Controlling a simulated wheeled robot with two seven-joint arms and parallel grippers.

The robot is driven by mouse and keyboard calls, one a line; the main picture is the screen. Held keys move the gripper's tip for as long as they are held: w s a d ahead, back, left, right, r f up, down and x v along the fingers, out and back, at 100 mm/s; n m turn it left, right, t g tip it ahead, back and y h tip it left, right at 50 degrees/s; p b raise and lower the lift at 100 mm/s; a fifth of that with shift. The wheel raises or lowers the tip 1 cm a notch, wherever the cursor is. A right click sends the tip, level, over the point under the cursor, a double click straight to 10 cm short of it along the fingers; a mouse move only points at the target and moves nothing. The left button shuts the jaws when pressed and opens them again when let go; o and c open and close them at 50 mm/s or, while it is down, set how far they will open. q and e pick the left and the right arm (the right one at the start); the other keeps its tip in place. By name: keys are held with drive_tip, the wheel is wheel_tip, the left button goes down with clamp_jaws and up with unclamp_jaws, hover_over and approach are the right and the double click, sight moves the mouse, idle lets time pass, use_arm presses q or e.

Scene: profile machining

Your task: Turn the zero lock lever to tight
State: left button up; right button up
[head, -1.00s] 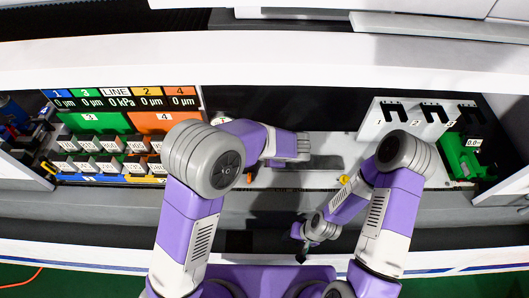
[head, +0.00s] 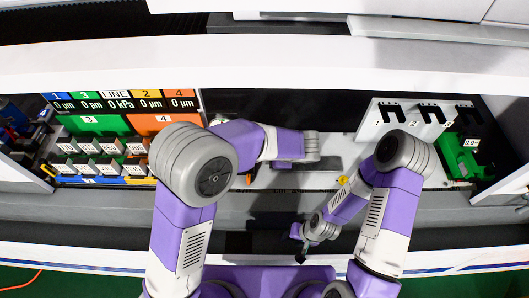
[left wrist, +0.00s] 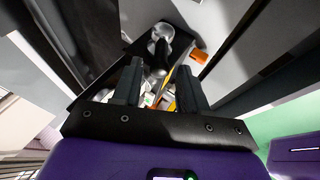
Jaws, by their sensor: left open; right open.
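I cannot pick out the zero lock lever with certainty. A green device (head: 455,155) with a small "0.0" display stands at the right end of the bench, with a small orange part low on its front. In the left wrist view, my left gripper (left wrist: 158,88) is open and empty, its two dark fingers apart. Between and beyond them are a silver round part (left wrist: 161,34), a yellow strip and an orange block (left wrist: 199,56). In the head view the left fingers are hidden behind the wrist. My right gripper (head: 301,254) is small and dark, low at the bench front, away from the device.
A white rack (head: 398,112) with numbered black slots stands left of the green device. A yellow knob (head: 343,180) is on the bench front. A dark tray (left wrist: 95,88) holds small parts.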

use_arm(q)
drive_tip(key=shift+v, duration=1.4)
